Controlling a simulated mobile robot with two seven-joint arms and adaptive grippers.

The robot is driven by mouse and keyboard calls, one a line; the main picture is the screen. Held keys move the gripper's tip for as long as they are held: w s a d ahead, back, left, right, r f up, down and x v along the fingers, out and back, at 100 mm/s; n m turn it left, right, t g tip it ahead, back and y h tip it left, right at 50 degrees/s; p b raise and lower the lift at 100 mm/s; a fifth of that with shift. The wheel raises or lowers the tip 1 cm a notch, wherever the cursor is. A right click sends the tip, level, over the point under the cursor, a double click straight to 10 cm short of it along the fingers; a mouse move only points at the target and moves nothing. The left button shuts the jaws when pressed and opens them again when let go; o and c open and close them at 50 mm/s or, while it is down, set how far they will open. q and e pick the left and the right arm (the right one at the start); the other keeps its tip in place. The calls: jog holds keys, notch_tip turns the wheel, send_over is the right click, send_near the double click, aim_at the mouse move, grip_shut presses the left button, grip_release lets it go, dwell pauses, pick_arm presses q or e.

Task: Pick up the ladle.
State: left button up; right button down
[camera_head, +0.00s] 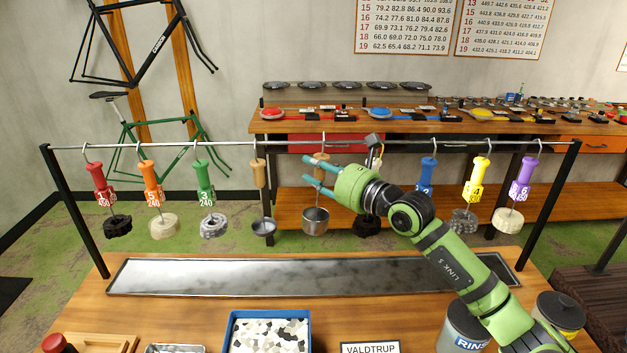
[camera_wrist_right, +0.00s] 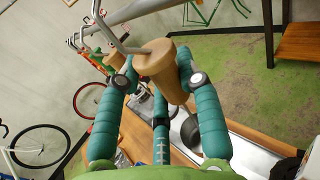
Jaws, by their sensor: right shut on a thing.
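A ladle with a tan wooden handle (camera_head: 322,158) and a grey metal cup (camera_head: 315,222) hangs upright at the rail (camera_head: 228,145). My right gripper (camera_head: 312,173) is shut on its handle, and the fingers hide part of it. In the right wrist view the wooden handle (camera_wrist_right: 158,68) sits between the teal fingers (camera_wrist_right: 160,85). Its bent metal hook (camera_wrist_right: 112,32) rises to the rail; I cannot tell whether it bears on it. A second wooden-handled tool (camera_head: 259,173) with a smaller, shallower cup (camera_head: 264,227) hangs just left. My left gripper is not in view.
Numbered red (camera_head: 98,175), orange (camera_head: 151,177), green (camera_head: 205,178), blue (camera_head: 427,170), yellow (camera_head: 477,173) and purple (camera_head: 525,170) handles hang along the rail. A long metal tray (camera_head: 190,279) lies below. A blue bin (camera_head: 231,335) and lidded pots (camera_head: 465,322) stand in front.

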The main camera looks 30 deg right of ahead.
jog(key=b+v, duration=0.7)
jog(key=v, duration=1)
jog(key=shift+b, duration=0.3)
